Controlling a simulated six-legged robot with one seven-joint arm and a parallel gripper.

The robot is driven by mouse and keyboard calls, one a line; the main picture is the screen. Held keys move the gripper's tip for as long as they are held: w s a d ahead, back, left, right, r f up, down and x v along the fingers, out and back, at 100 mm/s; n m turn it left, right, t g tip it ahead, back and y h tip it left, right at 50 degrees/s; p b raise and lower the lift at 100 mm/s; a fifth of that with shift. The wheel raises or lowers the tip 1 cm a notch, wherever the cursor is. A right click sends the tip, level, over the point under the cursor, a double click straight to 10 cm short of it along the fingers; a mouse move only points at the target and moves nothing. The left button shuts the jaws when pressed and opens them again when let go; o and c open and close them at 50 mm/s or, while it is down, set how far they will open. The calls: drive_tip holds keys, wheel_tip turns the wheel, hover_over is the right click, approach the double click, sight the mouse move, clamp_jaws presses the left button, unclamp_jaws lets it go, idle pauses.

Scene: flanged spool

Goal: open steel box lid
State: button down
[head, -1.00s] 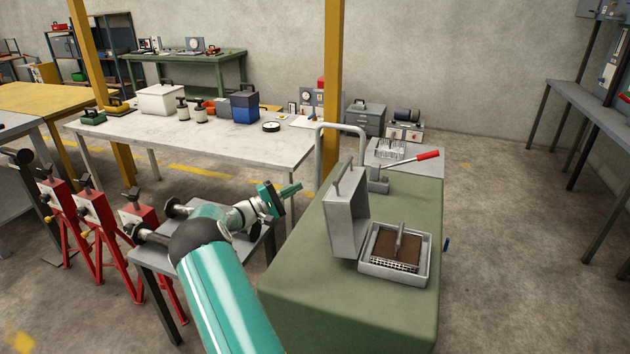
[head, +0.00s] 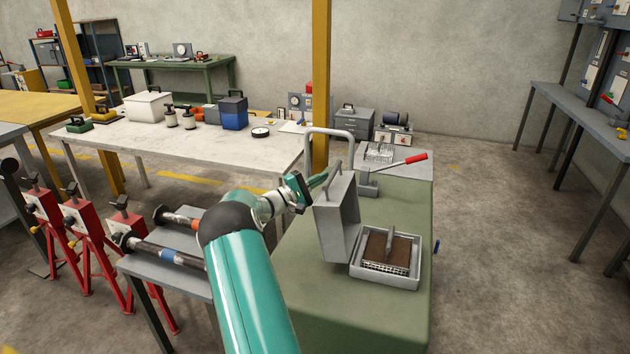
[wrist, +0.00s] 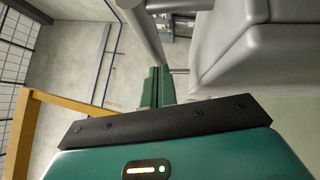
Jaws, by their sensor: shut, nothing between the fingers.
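The steel box (head: 388,284) sits on the green bench, with a brown block and a mesh rack inside. Its grey lid (head: 340,228) stands upright, raised open on the box's left side, with a bar handle (head: 335,178) on its outer face. My gripper (head: 321,181) is at the lid's upper left, close to the handle; I cannot tell whether they touch. In the wrist view the green fingers (wrist: 156,88) are together and empty, with the lid (wrist: 255,55) just to their right and a grey bar beyond them.
The green bench (head: 405,215) carries a red-handled lever (head: 400,163) behind the box. A grey tubular hoop (head: 330,133) rises behind the lid. Shafts (head: 165,250) lie on a small grey table at left, by red stands (head: 85,240). Floor right of the bench is clear.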

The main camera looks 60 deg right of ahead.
sight(331, 176)
drive_tip(key=s+d+r+m+t+y, duration=0.1)
drive_tip(key=s+r+m+y, duration=0.1)
drive_tip(key=s, duration=0.7)
drive_tip(key=shift+s+d+r+m+y, duration=0.25)
drive_tip(key=shift+r+m+y, duration=0.15)
drive_tip(key=shift+m, duration=0.3)
drive_tip(key=shift+w+a, duration=0.15)
drive_tip(key=shift+w, duration=0.35)
drive_tip(key=w, duration=0.1)
drive_tip(key=w+a, duration=0.1)
drive_tip(key=w, duration=0.2)
drive_tip(key=shift+w+a+f, duration=0.1)
drive_tip(key=shift+w+a, duration=0.2)
drive_tip(key=shift+a, duration=0.05)
drive_tip(key=v, duration=0.7)
drive_tip(key=shift+a, duration=0.55)
